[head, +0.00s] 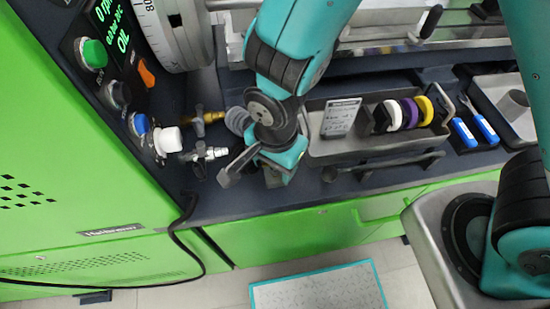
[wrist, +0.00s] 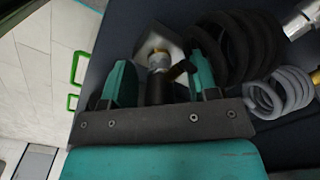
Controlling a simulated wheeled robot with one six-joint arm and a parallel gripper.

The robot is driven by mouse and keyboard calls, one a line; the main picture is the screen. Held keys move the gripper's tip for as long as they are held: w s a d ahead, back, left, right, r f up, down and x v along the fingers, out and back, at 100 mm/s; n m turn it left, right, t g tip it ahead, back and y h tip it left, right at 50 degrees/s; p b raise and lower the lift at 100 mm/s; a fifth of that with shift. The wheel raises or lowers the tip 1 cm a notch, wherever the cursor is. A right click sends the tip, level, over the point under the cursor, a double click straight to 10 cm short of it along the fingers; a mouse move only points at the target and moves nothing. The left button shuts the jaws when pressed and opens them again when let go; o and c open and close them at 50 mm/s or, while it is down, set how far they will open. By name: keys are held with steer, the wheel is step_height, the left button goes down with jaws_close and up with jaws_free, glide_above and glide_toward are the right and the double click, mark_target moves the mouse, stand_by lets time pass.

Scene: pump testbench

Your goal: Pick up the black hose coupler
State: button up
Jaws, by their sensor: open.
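My gripper (wrist: 158,66) is open in the wrist view, with one teal finger on each side of a dark fitting. This fitting looks like the black hose coupler (wrist: 155,90): a black cylinder with a pale metal collar, near a light grey angular piece. Its lower part is hidden by the gripper's palm. I cannot tell whether either finger touches it. In the head view, my gripper (head: 251,172) is low over the dark bench top near its front edge, and the coupler is hidden behind it.
A thick black coiled hose (wrist: 238,48) and a grey coiled hose (wrist: 280,97) lie close to the right finger. A grey tray (head: 372,146) with coloured rings and a box stands right of the arm. Valves (head: 204,153) and panel knobs are on the left.

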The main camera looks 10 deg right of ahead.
jaws_close()
steer(key=shift+r, duration=0.1)
step_height(320, 180, up, 20)
steer(key=shift+p, duration=0.4)
stand_by(0.3)
